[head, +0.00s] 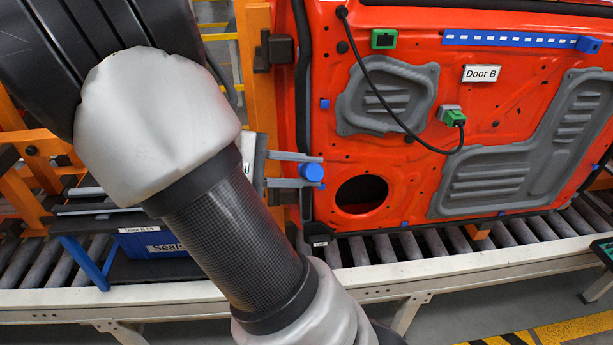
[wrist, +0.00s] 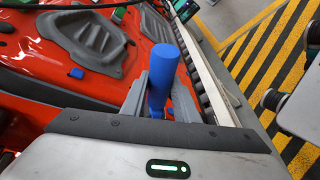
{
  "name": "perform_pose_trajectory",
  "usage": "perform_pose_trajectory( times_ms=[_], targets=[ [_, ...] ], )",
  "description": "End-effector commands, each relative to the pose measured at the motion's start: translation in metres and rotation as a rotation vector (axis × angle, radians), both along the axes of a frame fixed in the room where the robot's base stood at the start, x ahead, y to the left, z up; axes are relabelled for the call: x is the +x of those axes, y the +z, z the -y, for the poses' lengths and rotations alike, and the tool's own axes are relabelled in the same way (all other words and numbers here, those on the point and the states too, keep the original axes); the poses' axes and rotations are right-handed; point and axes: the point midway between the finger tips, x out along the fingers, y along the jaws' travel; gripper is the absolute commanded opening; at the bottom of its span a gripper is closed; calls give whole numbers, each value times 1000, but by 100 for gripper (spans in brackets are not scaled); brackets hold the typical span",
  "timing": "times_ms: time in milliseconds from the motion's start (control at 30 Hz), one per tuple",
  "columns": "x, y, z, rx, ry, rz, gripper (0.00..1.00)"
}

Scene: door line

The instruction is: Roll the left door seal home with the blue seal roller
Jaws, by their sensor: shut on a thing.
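The red door (head: 450,110), labelled Door B, stands on the conveyor. A black seal (head: 303,90) runs down its left edge, and its lower stretch is partly hidden behind my gripper. My gripper (head: 308,171) is low by this left edge, with its two grey fingers pointing right. It is shut on the blue seal roller (head: 312,173), whose rounded blue end shows beside the fingers. In the wrist view the roller's blue cylinder (wrist: 163,70) rises from between the fingers (wrist: 160,103). I cannot tell whether the roller touches the seal.
A green connector (head: 453,116) on a black cable and a blue strip (head: 520,39) are on the door. An orange post (head: 262,60) stands just left of the door. The roller conveyor (head: 440,262) runs below.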

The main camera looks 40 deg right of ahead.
Motion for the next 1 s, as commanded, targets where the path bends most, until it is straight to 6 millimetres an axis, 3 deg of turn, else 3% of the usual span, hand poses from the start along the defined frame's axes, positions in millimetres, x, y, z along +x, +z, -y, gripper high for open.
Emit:
perform_pose_trajectory(
  times_ms=[1000],
  targets=[
    [2,49,0,1,5,4,0]
  ],
)
